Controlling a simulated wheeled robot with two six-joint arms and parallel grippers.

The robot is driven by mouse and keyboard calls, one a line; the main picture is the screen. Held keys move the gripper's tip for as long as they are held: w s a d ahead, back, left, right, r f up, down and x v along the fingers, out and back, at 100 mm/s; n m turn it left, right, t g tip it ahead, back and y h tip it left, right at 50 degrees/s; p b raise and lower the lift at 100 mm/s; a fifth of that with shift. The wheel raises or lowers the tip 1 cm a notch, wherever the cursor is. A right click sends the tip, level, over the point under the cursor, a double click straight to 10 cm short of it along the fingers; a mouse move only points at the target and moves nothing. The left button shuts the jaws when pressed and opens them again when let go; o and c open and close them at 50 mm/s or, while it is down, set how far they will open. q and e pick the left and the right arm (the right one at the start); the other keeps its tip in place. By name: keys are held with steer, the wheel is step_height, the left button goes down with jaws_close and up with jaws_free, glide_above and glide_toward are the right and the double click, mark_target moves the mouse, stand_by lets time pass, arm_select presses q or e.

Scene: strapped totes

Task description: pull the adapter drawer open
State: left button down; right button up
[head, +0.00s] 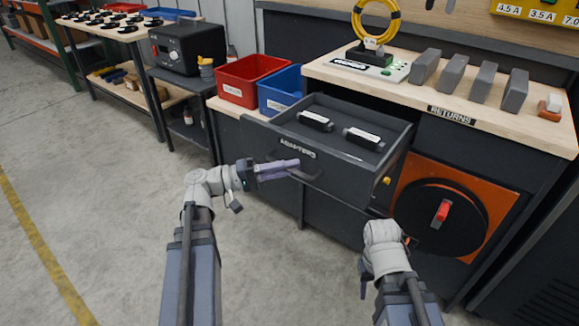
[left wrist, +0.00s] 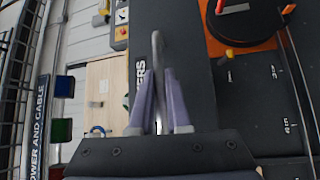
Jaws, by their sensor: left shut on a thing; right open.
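The adapter drawer (head: 350,167) is a dark grey drawer under the bench top, labelled ADAPTERS on its front. It stands pulled out, and two black adapters with white labels (head: 315,121) (head: 362,138) lie inside. My left gripper (head: 290,165) is at the drawer front, shut on the drawer handle (head: 308,175). In the left wrist view, the purple fingers (left wrist: 160,95) close on both sides of the grey handle bar (left wrist: 157,50). My right gripper (head: 364,278) is low at the right, apart from the drawer, and mostly hidden behind its own wrist.
A red bin (head: 247,79) and a blue bin (head: 281,89) stand left of the drawer. An orange panel with a black disc and red switch (head: 441,213) is at the right. Several grey blocks (head: 453,77) stand on the bench top (head: 400,88). The floor at left is clear.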

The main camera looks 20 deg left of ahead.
arm_select(q)
steer(key=c, duration=0.9)
jaws_free()
steer(key=b+v, duration=0.1)
steer(key=v, duration=0.7)
steer(key=shift+d, duration=0.1)
